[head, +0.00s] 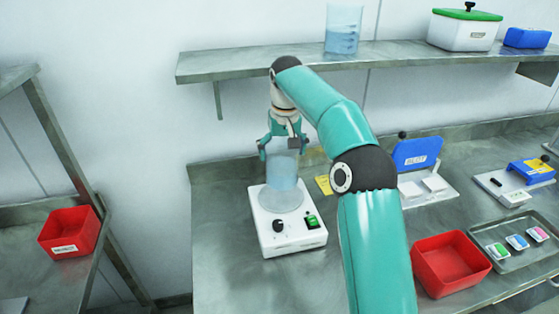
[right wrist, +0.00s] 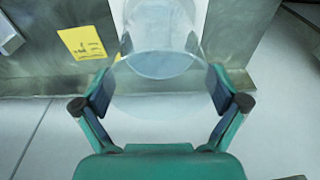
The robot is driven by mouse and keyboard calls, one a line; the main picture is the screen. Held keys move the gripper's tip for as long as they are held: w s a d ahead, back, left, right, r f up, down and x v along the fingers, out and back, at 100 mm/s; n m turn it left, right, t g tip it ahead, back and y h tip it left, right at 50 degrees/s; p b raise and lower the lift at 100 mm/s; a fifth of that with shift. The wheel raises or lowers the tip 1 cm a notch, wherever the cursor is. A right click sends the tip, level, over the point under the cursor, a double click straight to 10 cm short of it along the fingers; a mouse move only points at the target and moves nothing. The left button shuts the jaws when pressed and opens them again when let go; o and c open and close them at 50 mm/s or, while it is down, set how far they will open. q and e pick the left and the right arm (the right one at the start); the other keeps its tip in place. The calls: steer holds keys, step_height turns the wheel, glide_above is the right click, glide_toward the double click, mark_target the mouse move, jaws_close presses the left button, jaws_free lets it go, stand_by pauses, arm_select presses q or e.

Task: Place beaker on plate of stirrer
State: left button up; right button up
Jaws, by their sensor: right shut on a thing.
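A clear beaker with pale blue liquid (head: 284,175) is upright between the fingers of my right gripper (head: 282,150), which is shut on its sides. It also shows in the right wrist view (right wrist: 160,64). The beaker is over the round plate (head: 281,200) of the white stirrer (head: 290,241). I cannot tell whether its base touches the plate or is slightly above it. The stirrer has a black knob and a green switch on its front. My left gripper is not in view.
A second beaker with blue liquid (head: 343,38) stands on the wall shelf (head: 270,65). A yellow note (head: 324,185) lies behind the stirrer. A blue-lidded device (head: 417,153), a red bin (head: 450,263) and a tray (head: 511,262) are to the right. Bench left of the stirrer is clear.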

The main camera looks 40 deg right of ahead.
steer(key=shift+w+d+r+p, duration=0.25)
steer(key=shift+w+p, duration=0.05)
steer(key=shift+w, duration=0.2)
step_height(320, 180, down, 2)
steer(key=shift+w+d+f+b, duration=0.1)
steer(key=shift+b, duration=0.3)
steer(key=shift+f, duration=2.2)
steer(key=shift+w+d+f, duration=0.1)
steer(key=shift+w+f, duration=0.05)
steer(key=shift+w, duration=0.05)
steer(key=shift+w+d+f, duration=0.1)
steer(key=shift+w+f, duration=0.05)
steer(key=shift+f, duration=0.05)
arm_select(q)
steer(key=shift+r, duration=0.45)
